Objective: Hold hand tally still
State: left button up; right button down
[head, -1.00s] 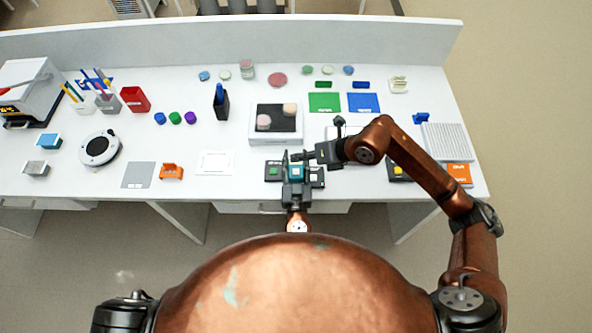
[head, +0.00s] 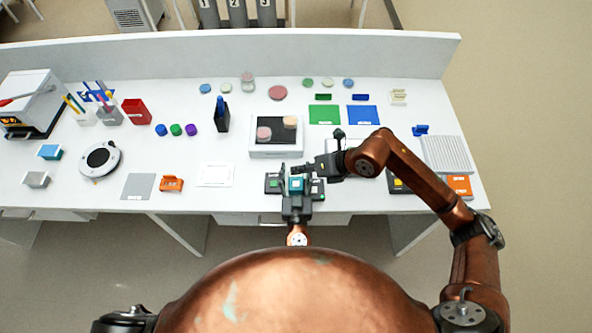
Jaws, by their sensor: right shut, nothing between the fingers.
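A small teal block, which looks like the hand tally (head: 296,184), sits near the front edge of the bench, just right of centre. My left gripper (head: 296,181) comes at it from the front edge. Its two fingers stand on either side of the teal block, and a narrow gap seems to show; contact is too small to make out. My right gripper (head: 297,168) reaches in from the right, just behind the teal block. It points left, is shut and holds nothing. My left gripper's body hides the near side of the block.
A dark pad with a green button (head: 273,184) lies left of the teal block. A scale with a black plate (head: 262,151) stands behind. A white card (head: 215,174) and an orange holder (head: 171,183) lie left. A yellow-buttoned box (head: 398,184) is partly under my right arm.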

aim_at(296, 191)
pick_arm(q)
jog(key=shift+o, duration=0.2)
jog(key=shift+s, duration=0.1)
jog(key=s, duration=1.1)
jog(key=shift+s+d, duration=0.15)
jog(key=shift+s, duration=0.25)
